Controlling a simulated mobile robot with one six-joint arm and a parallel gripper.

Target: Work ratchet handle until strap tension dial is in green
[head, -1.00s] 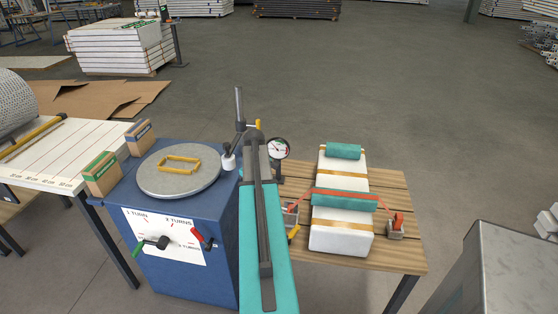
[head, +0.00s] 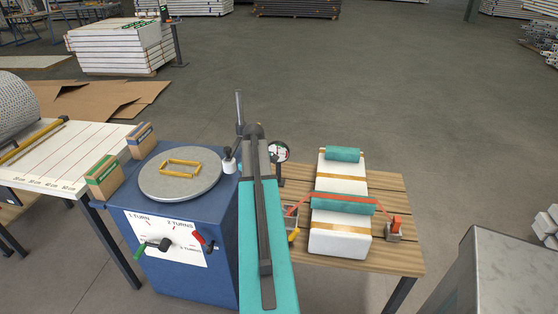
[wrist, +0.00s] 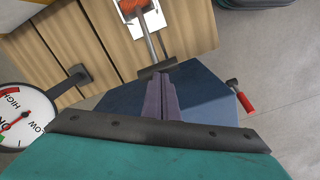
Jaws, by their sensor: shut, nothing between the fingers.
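The strap tension dial (head: 279,152) stands on a post beside my arm in the head view, partly covered by it. The wrist view shows the white dial face (wrist: 22,115) with HIGH and LOW marks and a red needle, cut off by the left edge; I cannot tell its exact reading. The ratchet (wrist: 137,8) is at the top of the wrist view, with its grey handle (wrist: 151,45) ending in a dark crossbar. My gripper (wrist: 161,80) is shut and empty, its tips close to the crossbar; contact is unclear. The orange strap (head: 335,194) crosses a white bundle (head: 340,243).
The slatted wooden table (head: 389,188) carries the bundle, with an anchor (head: 394,229) at right. A blue cabinet (head: 200,280) with a round grey plate (head: 181,185) and a turn selector stands left. A grey metal box (head: 510,275) is at lower right.

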